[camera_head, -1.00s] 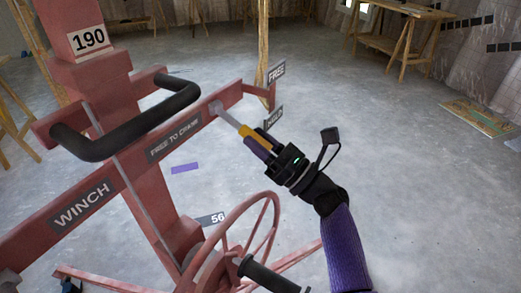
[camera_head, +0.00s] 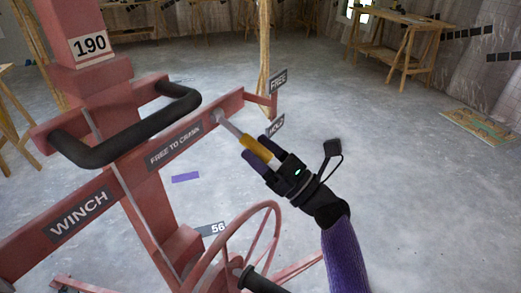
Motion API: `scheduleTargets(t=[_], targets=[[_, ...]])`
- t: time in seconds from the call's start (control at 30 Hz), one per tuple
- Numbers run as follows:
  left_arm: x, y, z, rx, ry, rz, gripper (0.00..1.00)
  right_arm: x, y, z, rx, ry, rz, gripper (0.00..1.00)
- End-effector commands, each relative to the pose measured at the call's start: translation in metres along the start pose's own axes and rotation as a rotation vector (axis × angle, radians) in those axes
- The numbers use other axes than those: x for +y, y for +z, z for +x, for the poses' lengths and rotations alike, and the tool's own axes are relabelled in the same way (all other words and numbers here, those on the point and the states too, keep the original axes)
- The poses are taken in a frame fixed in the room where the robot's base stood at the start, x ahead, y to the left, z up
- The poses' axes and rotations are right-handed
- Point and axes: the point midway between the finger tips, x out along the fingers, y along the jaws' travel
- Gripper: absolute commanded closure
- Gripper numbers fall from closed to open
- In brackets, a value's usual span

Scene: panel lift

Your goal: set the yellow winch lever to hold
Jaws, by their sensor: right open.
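The winch lever, a silver rod with a yellow grip (camera_head: 257,148), runs from its pivot on the red winch beam down and to the right. It lies just below the HOLD sign (camera_head: 275,125) in the picture and well below the FREE sign (camera_head: 279,81). My right gripper (camera_head: 262,150) is open. Its two dark purple fingers stand apart, one on each side of the yellow grip, with the grip still between them. I cannot tell whether either finger touches it. My left gripper is out of view.
The red winch frame (camera_head: 150,215) fills the left, with a black padded handle (camera_head: 125,128) and a large red handwheel (camera_head: 232,238) with a black crank grip below my right arm. Bare concrete floor (camera_head: 400,180) lies to the right. A wooden workbench (camera_head: 395,35) stands farther back.

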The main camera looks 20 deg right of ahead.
Motion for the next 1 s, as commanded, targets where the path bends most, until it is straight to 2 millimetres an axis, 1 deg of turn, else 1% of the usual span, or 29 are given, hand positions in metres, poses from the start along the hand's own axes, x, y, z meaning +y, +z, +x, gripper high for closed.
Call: scheduleTargets(t=[0.07,0.3,0.43,0.57,1.0], targets=[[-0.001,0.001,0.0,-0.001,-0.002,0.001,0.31,0.0,-0.001,-0.011,0.003,-0.002,0.001,0.31],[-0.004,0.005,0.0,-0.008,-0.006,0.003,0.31,0.0,-0.001,-0.072,0.005,-0.003,0.001,0.31],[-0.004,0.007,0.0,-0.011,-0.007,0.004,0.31,0.0,-0.001,-0.092,0.004,-0.002,0.001,0.31],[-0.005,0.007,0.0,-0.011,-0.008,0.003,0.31,0.0,0.0,-0.098,0.001,0.0,0.0,0.31],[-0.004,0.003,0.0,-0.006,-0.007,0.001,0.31,0.0,0.0,-0.097,0.001,0.0,0.0,0.31]])
